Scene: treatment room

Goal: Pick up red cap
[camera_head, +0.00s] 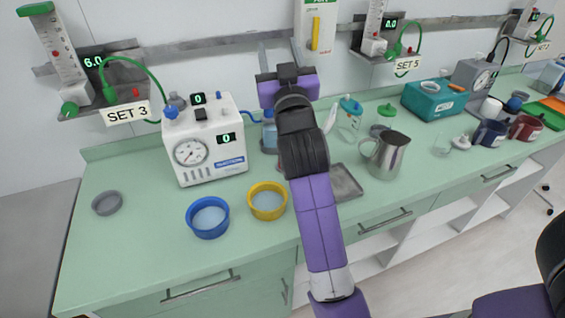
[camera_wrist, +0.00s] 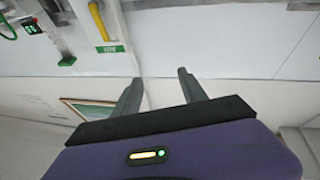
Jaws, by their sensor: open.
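I cannot make out a red cap in either view; part of the counter is hidden behind my arm. My gripper shows in the wrist view (camera_wrist: 157,84) with its two fingers apart and nothing between them. It faces the wall, with a rail and a yellow-handled fitting at upper left. In the head view my arm reaches up across the middle of the counter, and its purple hand is raised in front of the wall.
The green counter (camera_head: 130,240) bears a white suction machine (camera_head: 215,160), blue bowl (camera_head: 207,232), yellow bowl (camera_head: 268,214), grey ring-shaped dish (camera_head: 107,202), metal jug (camera_head: 388,155), metal tray (camera_head: 346,183), teal box (camera_head: 430,105) and dark red mug (camera_head: 525,128). The front left counter is clear.

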